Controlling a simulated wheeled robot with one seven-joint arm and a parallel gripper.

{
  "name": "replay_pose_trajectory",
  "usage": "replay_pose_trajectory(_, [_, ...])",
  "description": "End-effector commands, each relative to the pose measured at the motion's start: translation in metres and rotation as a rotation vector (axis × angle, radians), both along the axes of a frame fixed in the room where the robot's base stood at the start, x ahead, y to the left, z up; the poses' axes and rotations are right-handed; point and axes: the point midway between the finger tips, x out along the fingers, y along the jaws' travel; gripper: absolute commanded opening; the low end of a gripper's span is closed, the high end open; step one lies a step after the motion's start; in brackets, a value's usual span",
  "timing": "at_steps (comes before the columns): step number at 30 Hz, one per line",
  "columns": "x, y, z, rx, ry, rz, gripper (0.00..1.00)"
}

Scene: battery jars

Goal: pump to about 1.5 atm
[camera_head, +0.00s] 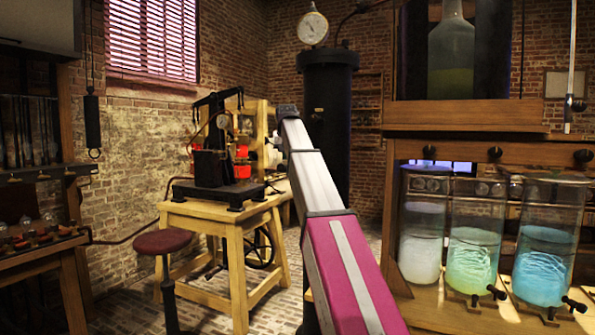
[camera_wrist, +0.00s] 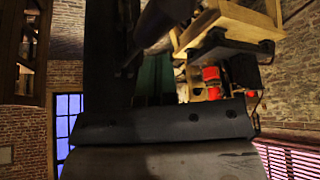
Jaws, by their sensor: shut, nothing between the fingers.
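A black iron pump (camera_head: 212,150) with a rocking lever across its top stands on a wooden table (camera_head: 232,222). A small round gauge (camera_head: 223,121) sits on its right side. A larger white gauge (camera_head: 312,28) tops the tall black cylinder (camera_head: 328,105) behind my arm. Neither gauge can be read. My gripper (camera_head: 275,153) is at the far end of my arm, to the right of the pump, small and partly hidden; it is shut and empty. In the wrist view the pump (camera_wrist: 242,70) shows upside down, beyond the dark wrist parts.
A red stool (camera_head: 162,242) stands in front of the pump table. Glass jars with coloured liquid (camera_head: 473,250) line the right bench. A bench with small items (camera_head: 40,240) is at left. Brick floor is open between stool and left bench.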

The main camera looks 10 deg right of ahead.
Motion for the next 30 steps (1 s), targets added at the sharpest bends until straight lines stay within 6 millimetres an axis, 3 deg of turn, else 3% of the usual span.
replay_pose_trajectory(8, [-0.001,0.000,-0.009,0.000,0.001,0.000,0.00])
replay_pose_trajectory(30, [-0.001,0.000,-0.111,-0.001,0.001,0.000,0.00])
